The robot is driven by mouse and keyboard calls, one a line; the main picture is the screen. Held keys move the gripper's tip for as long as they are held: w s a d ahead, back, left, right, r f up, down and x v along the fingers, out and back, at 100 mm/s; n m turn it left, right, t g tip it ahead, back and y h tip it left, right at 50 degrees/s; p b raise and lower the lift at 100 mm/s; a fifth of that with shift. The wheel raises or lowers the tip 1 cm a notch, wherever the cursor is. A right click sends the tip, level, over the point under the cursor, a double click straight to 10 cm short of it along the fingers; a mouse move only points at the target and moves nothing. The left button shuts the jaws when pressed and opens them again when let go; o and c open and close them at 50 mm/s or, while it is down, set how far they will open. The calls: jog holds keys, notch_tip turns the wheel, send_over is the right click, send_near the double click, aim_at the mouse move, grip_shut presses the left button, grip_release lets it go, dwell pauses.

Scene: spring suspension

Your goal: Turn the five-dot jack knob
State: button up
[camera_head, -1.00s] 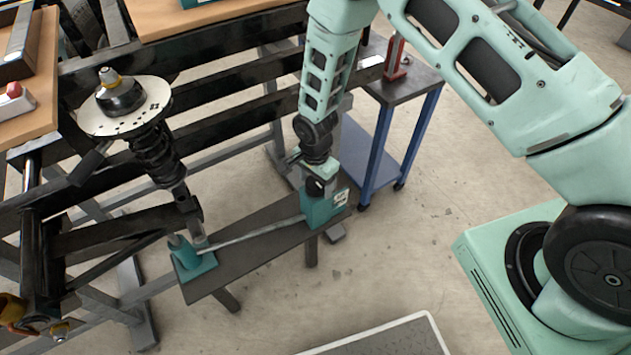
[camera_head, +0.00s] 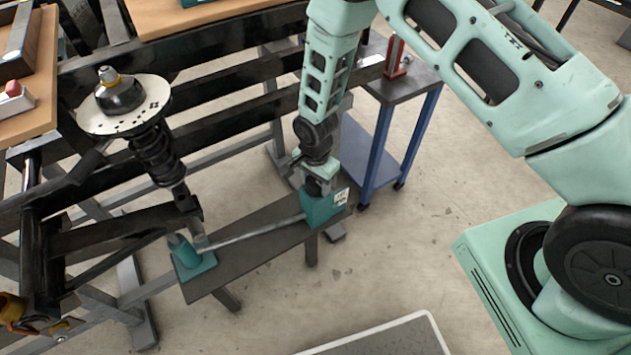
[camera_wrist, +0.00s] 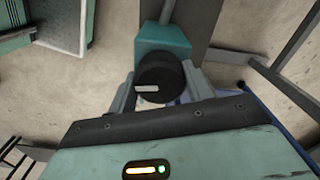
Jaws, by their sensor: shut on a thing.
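The black round knob (camera_wrist: 160,78) with a pale bar mark sits on the end of a teal jack housing (camera_wrist: 160,42). My gripper (camera_wrist: 162,86) has one finger on each side of the knob and is shut on it. In the head view the jack housing (camera_head: 327,208) stands at the right end of a dark bench, with a white label (camera_head: 341,196) whose dots are too small to count. My gripper (camera_head: 317,183) comes down on it from above and hides much of the knob.
A grey rod (camera_head: 258,231) runs from the housing to a teal foot (camera_head: 192,259) at the bench's left end. The spring and strut (camera_head: 156,150) stand at left on a black frame. A blue-legged cart (camera_head: 385,130) is close behind my wrist.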

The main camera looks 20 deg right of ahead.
jog(key=n, duration=0.4)
jog(key=shift+b, duration=0.35)
jog(key=n, duration=0.4)
jog(key=shift+n+b, duration=0.3)
jog(key=n, duration=0.4)
jog(key=shift+n, duration=0.3)
jog(key=n, duration=0.4)
jog(key=shift+n+b, duration=0.3)
jog(key=n, duration=0.3)
jog(key=shift+w+n, duration=0.1)
jog(key=shift+n, duration=0.2)
jog(key=n, duration=0.4)
jog(key=shift+r, duration=0.1)
jog(key=n+p, duration=0.1)
jog(key=n, duration=0.4)
jog(key=shift+n+p, duration=0.4)
jog(key=shift+n, duration=1.4)
